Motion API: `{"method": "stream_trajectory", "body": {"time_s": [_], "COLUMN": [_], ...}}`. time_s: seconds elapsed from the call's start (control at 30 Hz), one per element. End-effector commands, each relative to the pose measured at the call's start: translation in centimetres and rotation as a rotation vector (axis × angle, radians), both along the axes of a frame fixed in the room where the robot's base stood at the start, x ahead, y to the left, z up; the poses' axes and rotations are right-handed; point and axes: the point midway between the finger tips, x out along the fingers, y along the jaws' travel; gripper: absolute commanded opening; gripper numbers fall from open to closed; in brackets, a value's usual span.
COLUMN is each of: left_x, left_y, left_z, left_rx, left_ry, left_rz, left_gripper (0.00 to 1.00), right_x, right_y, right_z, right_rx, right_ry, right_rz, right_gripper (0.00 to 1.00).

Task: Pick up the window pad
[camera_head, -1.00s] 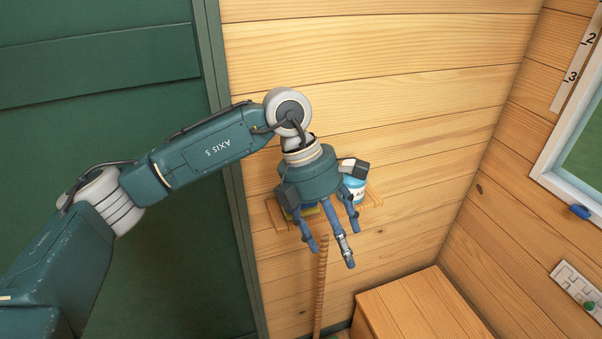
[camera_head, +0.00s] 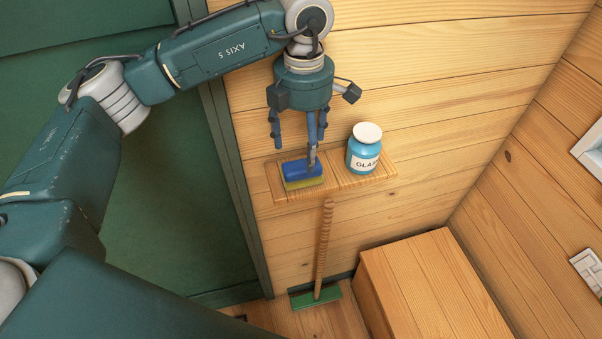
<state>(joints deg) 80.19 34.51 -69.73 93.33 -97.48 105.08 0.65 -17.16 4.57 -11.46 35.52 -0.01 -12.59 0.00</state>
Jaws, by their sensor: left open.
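A blue and yellow pad (camera_head: 301,178), which looks like the window pad, lies on a small wooden wall shelf (camera_head: 345,182), at its left end. My left gripper (camera_head: 302,150) is open and points down just above the pad. One finger overlaps the pad's right side in the picture; I cannot tell whether it touches. The fingers hold nothing. My right gripper is not in view.
A blue jar (camera_head: 364,153) with a white lid and a label stands on the shelf, right of the pad. A broom (camera_head: 324,245) with a green head leans below the shelf. A wooden box (camera_head: 425,285) stands at lower right. A green door (camera_head: 150,190) is at left.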

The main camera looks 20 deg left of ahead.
Motion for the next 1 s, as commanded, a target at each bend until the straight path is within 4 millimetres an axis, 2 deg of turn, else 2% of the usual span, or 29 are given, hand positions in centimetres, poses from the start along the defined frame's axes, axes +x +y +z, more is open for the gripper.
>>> {"method": "stream_trajectory", "body": {"time_s": [0.13,0.37,0.6,0.67,0.87,1.0], "left_x": [-0.1,-0.3,-0.2,-0.2,-0.2,-0.2], "left_y": [-0.2,-0.7,-0.8,-0.8,-0.8,-0.8], "left_z": [-1.3,-4.8,-5.0,-5.0,-5.0,-5.0], "left_rx": [-0.001,-0.002,-0.002,-0.002,-0.002,-0.003], "left_ry": [0.000,0.001,-0.001,-0.001,0.000,-0.001], "left_rz": [-0.002,-0.004,-0.004,-0.004,-0.004,-0.004], "left_gripper": [0.72,0.72,0.72,0.64,0.24,0.23], "right_x": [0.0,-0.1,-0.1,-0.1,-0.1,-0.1], "right_y": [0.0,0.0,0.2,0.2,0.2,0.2], "right_z": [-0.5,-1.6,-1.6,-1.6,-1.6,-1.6], "right_rx": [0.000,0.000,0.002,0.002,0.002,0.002], "right_ry": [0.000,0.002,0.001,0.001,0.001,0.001], "right_rz": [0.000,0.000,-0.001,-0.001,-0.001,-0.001], "right_gripper": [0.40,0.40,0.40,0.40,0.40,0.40]}}
